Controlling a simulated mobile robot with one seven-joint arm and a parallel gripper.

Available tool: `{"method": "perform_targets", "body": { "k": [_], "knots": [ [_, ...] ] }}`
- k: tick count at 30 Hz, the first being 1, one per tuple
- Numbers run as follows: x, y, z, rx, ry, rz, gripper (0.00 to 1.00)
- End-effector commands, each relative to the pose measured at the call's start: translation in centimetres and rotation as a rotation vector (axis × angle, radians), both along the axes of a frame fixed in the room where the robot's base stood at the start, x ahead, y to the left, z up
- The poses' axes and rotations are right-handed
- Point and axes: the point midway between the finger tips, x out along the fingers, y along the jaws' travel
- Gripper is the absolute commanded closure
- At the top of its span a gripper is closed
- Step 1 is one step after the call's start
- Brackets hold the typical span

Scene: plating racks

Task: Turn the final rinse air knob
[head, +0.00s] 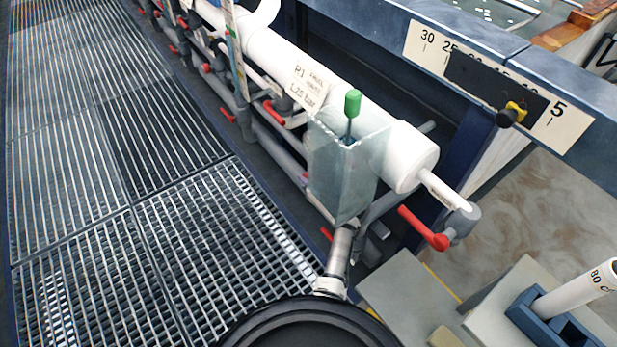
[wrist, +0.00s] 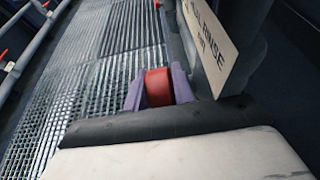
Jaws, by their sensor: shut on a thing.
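In the wrist view a red knob (wrist: 159,88) sits between the two purple fingers of my gripper (wrist: 156,80). The fingers touch it on its left and right sides, and my gripper is shut on it. A pale sign (wrist: 209,43) stands just to the right of the knob. Its cut-off lettering ends in "RINSE", with a second line too blurred to read. The lower part of the knob is hidden behind a dark bar across the view. In the head view I cannot make out the gripper or this knob.
In the head view a white pipe (head: 277,52) with several red-handled valves runs beside a metal grating (head: 130,190). A translucent box (head: 340,172) with a green-topped rod (head: 352,104) is at centre. A scale plate (head: 431,45) is upper right. A blue holder (head: 548,318) is lower right.

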Motion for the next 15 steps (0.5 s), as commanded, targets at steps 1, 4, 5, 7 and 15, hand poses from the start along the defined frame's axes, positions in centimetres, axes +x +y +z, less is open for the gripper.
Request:
{"method": "perform_targets", "body": {
  "k": [1, 4, 5, 7, 15],
  "knots": [
    [-0.07, 0.00, -0.43, 0.011, -0.013, 0.001, 0.97],
    [-0.11, -0.02, -0.54, 0.043, -0.054, 0.002, 0.97],
    [-0.12, -0.03, -0.50, 0.050, -0.066, 0.002, 0.97],
    [-0.15, -0.06, -0.38, 0.065, -0.087, 0.001, 0.97],
    [-0.17, -0.10, -0.06, 0.073, -0.101, 0.000, 0.97]
  ]
}}
